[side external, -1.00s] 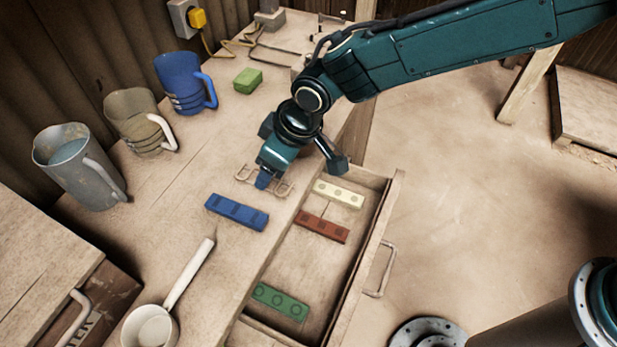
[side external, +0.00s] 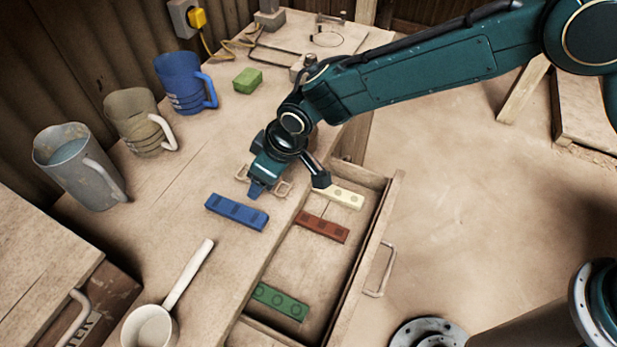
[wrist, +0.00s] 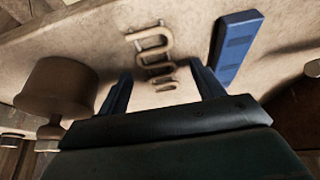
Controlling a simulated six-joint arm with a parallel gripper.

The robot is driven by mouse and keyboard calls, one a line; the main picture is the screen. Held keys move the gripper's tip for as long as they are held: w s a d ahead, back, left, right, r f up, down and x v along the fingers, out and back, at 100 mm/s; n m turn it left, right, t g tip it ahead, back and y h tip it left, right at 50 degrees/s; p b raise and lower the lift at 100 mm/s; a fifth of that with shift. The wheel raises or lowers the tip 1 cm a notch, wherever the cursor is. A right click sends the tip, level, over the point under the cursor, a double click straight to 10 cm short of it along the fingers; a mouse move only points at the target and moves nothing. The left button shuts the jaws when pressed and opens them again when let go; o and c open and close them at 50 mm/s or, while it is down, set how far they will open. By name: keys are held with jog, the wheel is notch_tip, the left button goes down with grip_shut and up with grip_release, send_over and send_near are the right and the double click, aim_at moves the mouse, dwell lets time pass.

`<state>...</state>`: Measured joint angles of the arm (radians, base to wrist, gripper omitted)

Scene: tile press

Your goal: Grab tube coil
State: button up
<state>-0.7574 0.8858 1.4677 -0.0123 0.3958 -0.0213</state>
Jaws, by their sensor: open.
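The tube coil (side external: 283,188) is a beige, serpentine bent tube lying on the workbench. In the side external view my gripper (side external: 257,190) is low over it and hides its middle. In the wrist view the coil (wrist: 153,45) runs away from between the two open fingers of my gripper (wrist: 163,80), its near end lying between them in the picture. The gripper is open and empty. I cannot tell whether the fingertips touch the bench or the coil.
A blue block (side external: 237,212) lies close by on the bench, also in the wrist view (wrist: 238,45). An open drawer (side external: 300,262) holds cream (side external: 339,194), red (side external: 322,227) and green (side external: 280,302) blocks. A ladle (side external: 188,275) and several jugs stand left.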

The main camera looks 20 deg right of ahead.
dwell(0.4)
jog(key=c, duration=1.1)
jog(key=shift+o, duration=0.2)
jog(key=shift+r, duration=0.1)
notch_tip(320, 180, up, 20)
dwell(0.3)
